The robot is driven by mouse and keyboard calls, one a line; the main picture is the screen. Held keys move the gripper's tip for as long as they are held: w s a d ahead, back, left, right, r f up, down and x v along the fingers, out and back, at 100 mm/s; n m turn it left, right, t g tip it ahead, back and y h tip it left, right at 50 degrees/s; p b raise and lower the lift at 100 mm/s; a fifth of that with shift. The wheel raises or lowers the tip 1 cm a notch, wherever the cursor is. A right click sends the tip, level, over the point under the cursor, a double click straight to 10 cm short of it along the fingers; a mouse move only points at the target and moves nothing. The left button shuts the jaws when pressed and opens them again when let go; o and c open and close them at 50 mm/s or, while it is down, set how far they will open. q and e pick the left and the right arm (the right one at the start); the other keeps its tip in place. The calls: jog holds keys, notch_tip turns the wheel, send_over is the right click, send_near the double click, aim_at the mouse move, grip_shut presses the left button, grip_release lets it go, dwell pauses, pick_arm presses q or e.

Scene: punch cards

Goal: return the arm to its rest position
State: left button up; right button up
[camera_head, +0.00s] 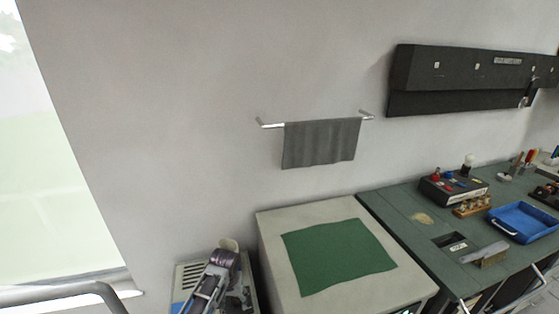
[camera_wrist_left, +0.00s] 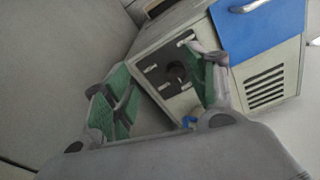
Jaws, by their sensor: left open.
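My left gripper (camera_head: 207,290) shows at the lower middle-left of the head view, over a pale machine (camera_head: 190,270) with vent slots and a blue part. In the left wrist view the left gripper (camera_wrist_left: 160,75) is open, its green-padded fingers apart with nothing between them. Beyond the fingers stands a pale cabinet with a dark front panel (camera_wrist_left: 172,72) and a blue panel (camera_wrist_left: 262,25). I cannot tell whether the gripper touches the machine. My right gripper does not show.
A pale cabinet with a green mat (camera_head: 338,255) stands right of the machine. A green workbench (camera_head: 400,207) beyond it holds a blue tray (camera_head: 524,220), a control box (camera_head: 452,187) and a brush (camera_head: 487,254). A grey towel (camera_head: 321,143) hangs on the wall. The wall space above is free.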

pick_arm(q)
jog(key=s+a+r+m+t, duration=0.15)
jog(key=s+r, duration=0.25)
jog(key=s, duration=0.4)
jog(key=s+a+r, duration=0.3)
jog(key=s+r, duration=0.1)
jog(key=s, duration=0.4)
jog(key=s+a+r+m+t, duration=0.15)
jog(key=s+r, duration=0.25)
jog(key=s, duration=0.4)
notch_tip(320, 180, down, 32)
jog(key=s+g, duration=0.1)
jog(key=s, duration=0.1)
jog(key=s+a+f+g, duration=0.1)
jog(key=s+a+f, duration=0.1)
jog(key=s+f, duration=0.8)
jog(key=s+a+f, duration=0.2)
jog(key=s+f, duration=0.9)
jog(key=s, duration=0.1)
jog(key=shift+s+n+g, duration=0.25)
jog(key=shift+n+g, duration=0.05)
jog(key=shift+g, duration=0.1)
jog(key=shift+a, duration=0.1)
